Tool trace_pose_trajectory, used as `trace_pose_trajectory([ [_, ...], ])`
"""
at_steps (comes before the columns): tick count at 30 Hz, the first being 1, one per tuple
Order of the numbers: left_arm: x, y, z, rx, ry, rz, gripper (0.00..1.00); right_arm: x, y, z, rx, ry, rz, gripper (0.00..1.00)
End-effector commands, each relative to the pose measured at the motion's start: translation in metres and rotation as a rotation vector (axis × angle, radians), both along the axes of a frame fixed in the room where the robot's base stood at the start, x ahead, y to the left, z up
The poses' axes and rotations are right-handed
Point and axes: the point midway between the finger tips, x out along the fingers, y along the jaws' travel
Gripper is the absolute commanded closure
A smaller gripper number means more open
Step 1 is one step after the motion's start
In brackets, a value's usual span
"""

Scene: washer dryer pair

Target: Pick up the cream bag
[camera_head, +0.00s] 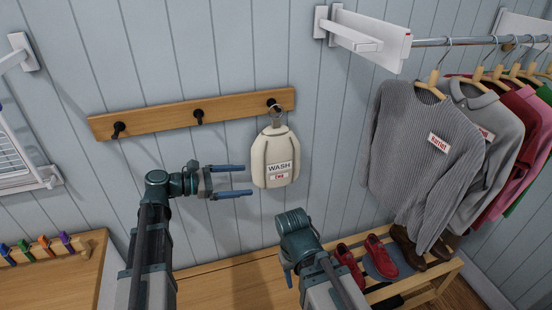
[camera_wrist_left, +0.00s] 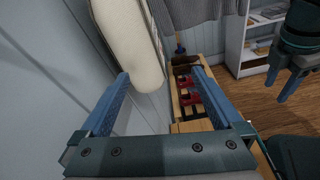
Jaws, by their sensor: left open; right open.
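The cream bag (camera_head: 275,158) hangs from the rightmost black hook of a wooden wall rail, by a loop at its top. It carries a label reading WASH. My left gripper (camera_head: 251,181) is open, its blue fingers pointing right toward the bag's lower left side. In the left wrist view the bag (camera_wrist_left: 128,45) fills the upper left, ahead of the open fingers. I cannot tell whether a finger touches it. My right gripper (camera_head: 288,272) is lower, below and right of the bag, and is partly hidden by its own wrist.
The hook rail (camera_head: 165,117) has two empty hooks to the left. Shirts, including a grey sweater (camera_head: 420,150), hang at the right. Red shoes (camera_head: 381,256) sit on a wooden rack (camera_head: 445,272) below. A wooden piece with coloured pegs (camera_head: 50,247) is at lower left.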

Motion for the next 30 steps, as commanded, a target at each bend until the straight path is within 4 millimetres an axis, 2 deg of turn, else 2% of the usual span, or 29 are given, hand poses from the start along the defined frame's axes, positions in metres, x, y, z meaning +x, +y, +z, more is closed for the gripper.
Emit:
trace_pose_trajectory([
  [3, 0.012, 0.013, 0.025, -0.150, 0.074, 0.040, 0.00, 0.000, 0.000, 0.000, 0.000, 0.000, 0.000, 0.50],
  [6, 0.016, 0.019, 0.038, -0.227, 0.113, 0.054, 0.00, 0.000, 0.000, 0.000, 0.000, 0.000, 0.000, 0.50],
  [13, 0.018, 0.021, 0.045, -0.271, 0.137, 0.059, 0.00, 0.000, 0.000, 0.000, 0.000, 0.000, 0.000, 0.50],
  [17, 0.024, 0.007, 0.044, -0.269, 0.137, 0.056, 0.00, 0.000, 0.000, 0.000, 0.000, 0.000, 0.000, 0.50],
  [24, 0.040, -0.035, 0.044, -0.268, 0.135, 0.056, 0.00, 0.000, 0.000, -0.001, 0.000, 0.000, 0.000, 0.50],
  [30, 0.049, -0.055, 0.043, -0.268, 0.135, 0.058, 0.00, 0.000, 0.000, -0.001, 0.000, 0.000, 0.000, 0.50],
])
